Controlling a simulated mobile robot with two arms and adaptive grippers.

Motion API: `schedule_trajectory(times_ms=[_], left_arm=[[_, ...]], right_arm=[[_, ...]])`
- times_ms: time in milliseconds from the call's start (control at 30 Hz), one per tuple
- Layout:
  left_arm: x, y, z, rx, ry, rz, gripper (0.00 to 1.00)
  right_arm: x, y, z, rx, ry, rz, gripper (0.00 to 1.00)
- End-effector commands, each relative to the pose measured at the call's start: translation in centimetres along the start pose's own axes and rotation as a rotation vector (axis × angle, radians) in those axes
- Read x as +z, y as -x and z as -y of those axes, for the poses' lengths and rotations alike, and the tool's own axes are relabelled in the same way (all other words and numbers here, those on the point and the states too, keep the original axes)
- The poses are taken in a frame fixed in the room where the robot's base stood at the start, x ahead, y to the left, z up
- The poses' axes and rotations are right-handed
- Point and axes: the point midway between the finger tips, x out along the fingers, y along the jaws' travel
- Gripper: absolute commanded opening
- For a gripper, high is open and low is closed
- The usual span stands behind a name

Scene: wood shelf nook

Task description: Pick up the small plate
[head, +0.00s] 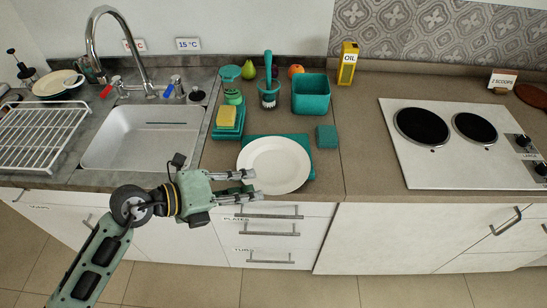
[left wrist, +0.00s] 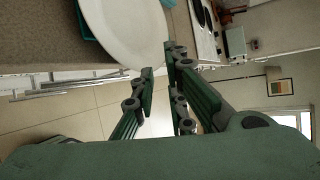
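A round white plate (head: 275,165) lies on a teal mat (head: 312,173) near the counter's front edge. It also shows in the left wrist view (left wrist: 130,30). My left gripper (head: 254,184) is at the plate's front-left rim, with its two fingers parted. In the left wrist view the fingers (left wrist: 160,68) are apart, with the plate's rim close to the tips. I cannot tell whether they touch it. A smaller-looking cream plate (head: 52,83) is at the far left, by the drying rack. My right gripper is not in view.
A sponge (head: 227,116) on a teal tray, a teal tub (head: 311,94), a brush (head: 268,92) and a small teal block (head: 327,136) stand around the plate. A sink (head: 140,135) is left, a cooktop (head: 465,140) right. Drawers with bar handles (head: 270,233) are below the gripper.

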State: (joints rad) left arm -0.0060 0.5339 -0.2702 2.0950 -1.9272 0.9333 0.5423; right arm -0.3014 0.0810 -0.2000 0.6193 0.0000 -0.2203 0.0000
Motion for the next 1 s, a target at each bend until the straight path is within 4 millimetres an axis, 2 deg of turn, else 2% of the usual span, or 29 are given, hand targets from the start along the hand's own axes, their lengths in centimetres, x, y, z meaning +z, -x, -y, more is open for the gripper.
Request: schedule_trajectory(times_ms=[33,200,400,667,1000], left_arm=[[-0.2,0.7,-0.5,-0.011,0.099,0.051,0.12],[-0.1,2.8,-3.2,-0.03,0.327,0.21,0.12],[-0.1,3.9,-4.8,-0.035,0.429,0.292,0.12],[0.9,1.5,-5.0,-0.037,0.433,0.297,0.12],[2.6,-2.7,-5.3,-0.036,0.431,0.296,0.12]], right_arm=[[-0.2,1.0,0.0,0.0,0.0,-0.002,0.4],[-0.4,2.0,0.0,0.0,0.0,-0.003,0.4],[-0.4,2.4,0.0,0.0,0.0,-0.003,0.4],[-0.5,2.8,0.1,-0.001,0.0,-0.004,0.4],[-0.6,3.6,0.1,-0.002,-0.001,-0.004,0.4]])
